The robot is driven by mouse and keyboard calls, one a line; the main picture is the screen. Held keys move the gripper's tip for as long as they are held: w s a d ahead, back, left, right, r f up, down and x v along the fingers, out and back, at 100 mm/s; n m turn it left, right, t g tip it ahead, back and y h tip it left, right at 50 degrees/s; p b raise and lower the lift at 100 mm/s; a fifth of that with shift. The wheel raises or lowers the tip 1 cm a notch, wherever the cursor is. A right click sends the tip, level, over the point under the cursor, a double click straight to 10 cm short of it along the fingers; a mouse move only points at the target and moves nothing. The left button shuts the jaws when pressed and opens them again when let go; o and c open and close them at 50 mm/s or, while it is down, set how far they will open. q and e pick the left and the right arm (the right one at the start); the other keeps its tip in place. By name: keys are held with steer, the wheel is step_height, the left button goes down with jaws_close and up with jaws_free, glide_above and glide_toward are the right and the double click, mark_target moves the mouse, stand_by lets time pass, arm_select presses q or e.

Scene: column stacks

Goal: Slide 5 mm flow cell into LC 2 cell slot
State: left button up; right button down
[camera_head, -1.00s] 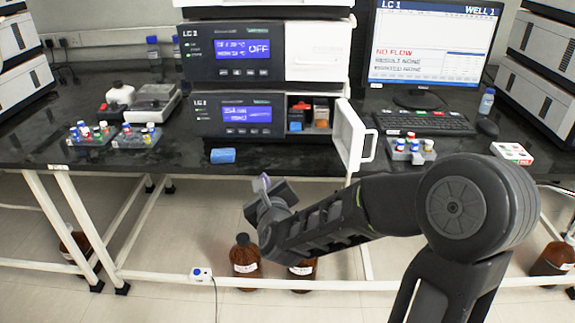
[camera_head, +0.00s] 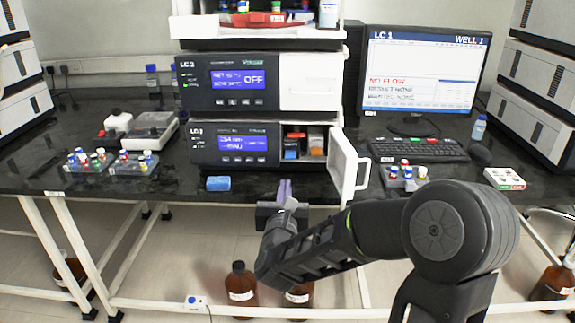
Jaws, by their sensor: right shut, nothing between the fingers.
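The lower LC module (camera_head: 236,145) has its right compartment open, with its white door (camera_head: 349,165) swung out to the right. Inside are a blue block (camera_head: 292,154) and an orange block (camera_head: 316,150); I cannot read which is the 5 mm flow cell. Another blue block (camera_head: 218,183) lies on the bench in front of the module. The LC labels are too blurred to tell surely which unit is LC 2. My left gripper is out of view.
Vial racks (camera_head: 84,160) stand on the left of the bench, and another rack (camera_head: 404,175) stands right of the open door. The keyboard (camera_head: 418,149) and monitor (camera_head: 425,80) are behind it.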

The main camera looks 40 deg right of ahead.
mark_target(288, 159)
steer(key=x, duration=1.1)
steer(key=shift+w+d+p, duration=0.15)
steer(key=shift+d+p, duration=0.05)
steer(key=shift+p, duration=0.1)
steer(key=shift+w+d+f+b, duration=0.2)
steer(key=shift+w+b, duration=0.05)
steer(key=shift+b, duration=0.25)
steer(key=shift+b+x, duration=0.9)
steer(key=shift+b, duration=0.05)
steer(key=shift+w+d+r, duration=0.1)
steer(key=shift+r, duration=0.2)
